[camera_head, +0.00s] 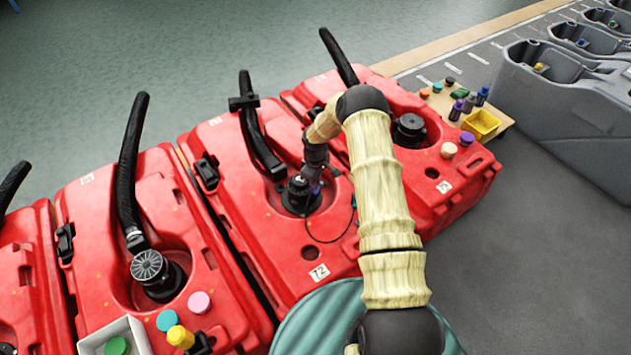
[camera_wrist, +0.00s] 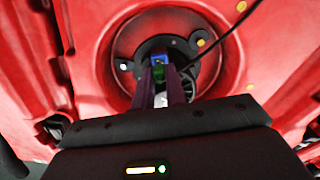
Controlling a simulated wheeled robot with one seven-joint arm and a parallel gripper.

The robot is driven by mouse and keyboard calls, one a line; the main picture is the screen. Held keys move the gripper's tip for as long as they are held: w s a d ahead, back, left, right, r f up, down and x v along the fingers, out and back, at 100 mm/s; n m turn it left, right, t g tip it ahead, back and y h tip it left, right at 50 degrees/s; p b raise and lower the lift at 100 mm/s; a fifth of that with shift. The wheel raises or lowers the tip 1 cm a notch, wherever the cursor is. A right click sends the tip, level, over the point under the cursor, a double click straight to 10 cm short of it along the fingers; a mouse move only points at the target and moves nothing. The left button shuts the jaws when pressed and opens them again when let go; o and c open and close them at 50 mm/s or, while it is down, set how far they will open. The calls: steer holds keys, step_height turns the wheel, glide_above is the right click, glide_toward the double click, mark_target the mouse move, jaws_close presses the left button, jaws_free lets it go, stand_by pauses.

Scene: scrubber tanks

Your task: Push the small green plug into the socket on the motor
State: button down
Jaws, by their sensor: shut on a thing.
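The black motor (camera_head: 298,200) sits in the round recess of the red tank marked T2 (camera_head: 319,272). My gripper (camera_head: 314,186) reaches down to the motor's right side in the head view. In the wrist view my gripper (camera_wrist: 165,76) is shut on the small green plug (camera_wrist: 158,72), of which a little shows between the fingertips. A small blue part (camera_wrist: 158,60) lies just beyond the plug, against the black motor (camera_wrist: 160,44). Whether plug and blue part touch, and where the socket opening is, I cannot tell. The fingers hide much of the plug.
A thin black cable (camera_head: 329,242) loops over the tank by the motor. A black hose (camera_head: 256,135) rises behind it. Neighbouring red tanks stand close on both sides. Caps and a yellow bin (camera_head: 481,124) lie at the right, a white tray (camera_head: 110,337) at the lower left.

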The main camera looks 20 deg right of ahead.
steer(key=shift+f+b, duration=0.5)
steer(key=shift+f, duration=0.35)
steer(key=c, duration=1.3)
jaws_free()
steer(key=shift+c, duration=0.2)
steer(key=shift+o, duration=0.4)
steer(key=o, duration=0.4)
steer(key=shift+r+p, duration=3.1)
steer(key=shift+r, duration=1.15)
